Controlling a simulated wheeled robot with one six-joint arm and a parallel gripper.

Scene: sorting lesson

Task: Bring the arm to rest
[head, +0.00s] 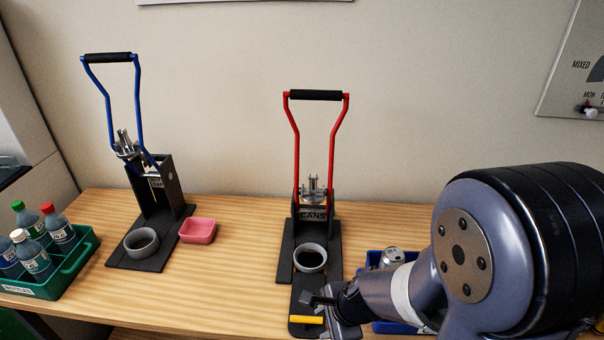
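My arm comes in from the right and hides the table's right part. My gripper (318,302) is low over the front of the red-handled press (297,145), whose plate reads "CANS". A dark finger shows, but I cannot tell whether it is open or shut. The red handle stands upright. A grey ring-shaped cup (310,258) sits on the press's dark base, and a yellow bar (306,320) lies at its front end, beside my gripper. The blue-handled press (139,105) stands at the left with its handle up and another grey cup (141,242) on its base.
A green crate (62,279) with several bottles stands at the far left of the wooden table (225,275). A pink dish (198,230) is beside the blue press. A blue bin (373,261) with a can (392,256) is partly behind my arm. A panel (570,70) hangs at upper right.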

